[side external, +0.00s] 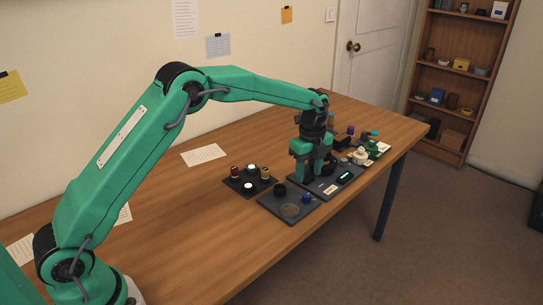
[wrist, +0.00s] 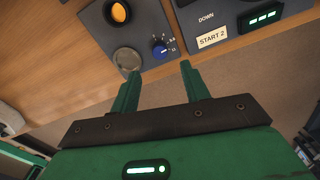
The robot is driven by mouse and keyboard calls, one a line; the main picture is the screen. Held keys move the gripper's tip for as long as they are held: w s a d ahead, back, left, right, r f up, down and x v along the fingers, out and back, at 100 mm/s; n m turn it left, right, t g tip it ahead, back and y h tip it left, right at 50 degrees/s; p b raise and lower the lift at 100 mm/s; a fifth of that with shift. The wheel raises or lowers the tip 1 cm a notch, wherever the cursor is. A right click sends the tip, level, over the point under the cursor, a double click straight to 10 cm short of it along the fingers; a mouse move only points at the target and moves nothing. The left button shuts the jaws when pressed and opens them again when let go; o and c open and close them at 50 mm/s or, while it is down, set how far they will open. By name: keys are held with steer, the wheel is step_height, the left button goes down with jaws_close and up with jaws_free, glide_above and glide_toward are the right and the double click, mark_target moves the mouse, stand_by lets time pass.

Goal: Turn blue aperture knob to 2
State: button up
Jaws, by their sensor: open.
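The blue aperture knob (wrist: 158,49) sits on a dark grey panel (wrist: 146,14) with white scale marks around its right side. The marks are small, and I cannot tell for sure which one it points at. In the side external view the blue knob (side external: 307,197) is on the panel's right part. My gripper (wrist: 159,71) is open and empty, its two green fingers apart. In the wrist view the fingertips show just below the knob, not touching it. In the side external view my gripper (side external: 310,178) hangs pointing down, behind the knob's panel.
A round grey disc (wrist: 127,59) and an amber-topped round part (wrist: 119,12) share the panel. A tray of small cylinders (side external: 250,181) lies left. Bare wood table lies in front.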

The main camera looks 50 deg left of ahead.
mark_target(307, 195)
steer(key=shift+f, duration=3.8)
steer(key=c, duration=1)
